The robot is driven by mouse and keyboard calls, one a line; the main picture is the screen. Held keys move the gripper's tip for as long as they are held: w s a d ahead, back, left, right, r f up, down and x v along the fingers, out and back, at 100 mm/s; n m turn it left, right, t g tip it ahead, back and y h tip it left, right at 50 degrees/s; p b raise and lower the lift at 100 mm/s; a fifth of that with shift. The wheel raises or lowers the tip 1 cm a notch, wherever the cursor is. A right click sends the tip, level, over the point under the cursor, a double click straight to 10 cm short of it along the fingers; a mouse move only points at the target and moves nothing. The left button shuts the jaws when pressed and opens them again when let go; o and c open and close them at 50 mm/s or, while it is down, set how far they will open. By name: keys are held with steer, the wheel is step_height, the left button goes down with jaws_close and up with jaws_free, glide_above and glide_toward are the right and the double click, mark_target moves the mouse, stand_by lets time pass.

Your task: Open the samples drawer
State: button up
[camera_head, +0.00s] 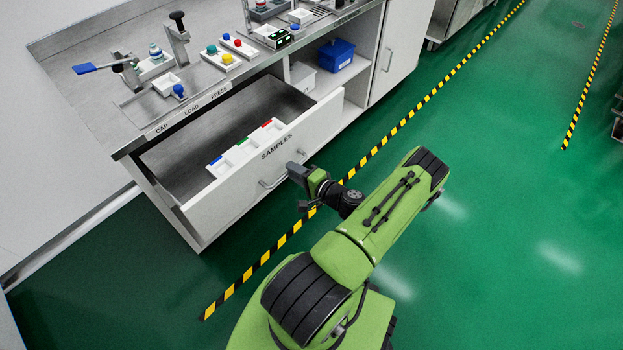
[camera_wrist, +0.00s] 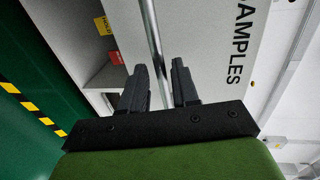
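The samples drawer (camera_head: 230,185) is white, marked SAMPLES, and stands pulled well out of the bench in the head view. Its front also fills much of the wrist view (camera_wrist: 205,40). Its metal bar handle (camera_head: 272,183) runs between my two fingers in the wrist view (camera_wrist: 152,35), with gaps showing beside it. The gripper hides part of the handle in the head view.
The drawer holds a white tray (camera_head: 240,153) with blue, green and red marks. The steel bench top (camera_head: 85,95) above carries a press, a blue lever and small coloured parts. A blue bin (camera_head: 336,55) sits on the open shelf.

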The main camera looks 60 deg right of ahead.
steer(key=p+v, duration=0.1)
steer(key=v, duration=1.3)
steer(key=shift+p, duration=0.4)
steer(key=shift+w, duration=0.15)
steer(key=w+a+r+n+g+y+p, duration=0.2)
steer(key=w+a+r+n+g+y, duration=0.25)
steer(key=w+a+r+n, duration=0.5)
steer(key=w+a+r+n+g+y+p, duration=0.2)
steer(key=w+a+r+n+g+y, duration=0.35)
steer(key=r, duration=0.65)
steer(key=s+a+r+n+h+p, duration=0.1)
steer(key=s+a+r+n+h, duration=0.2)
steer(key=a+r, duration=0.5)
steer(key=s+a+r+n+h+p, duration=0.1)
steer(key=s+a+r+n+h, duration=0.1)
steer(key=a+r, duration=0.6)
steer(key=shift+s+a+n+t+h, duration=0.35)
steer(key=shift+s+n, duration=0.25)
steer(key=shift+s, duration=0.6)
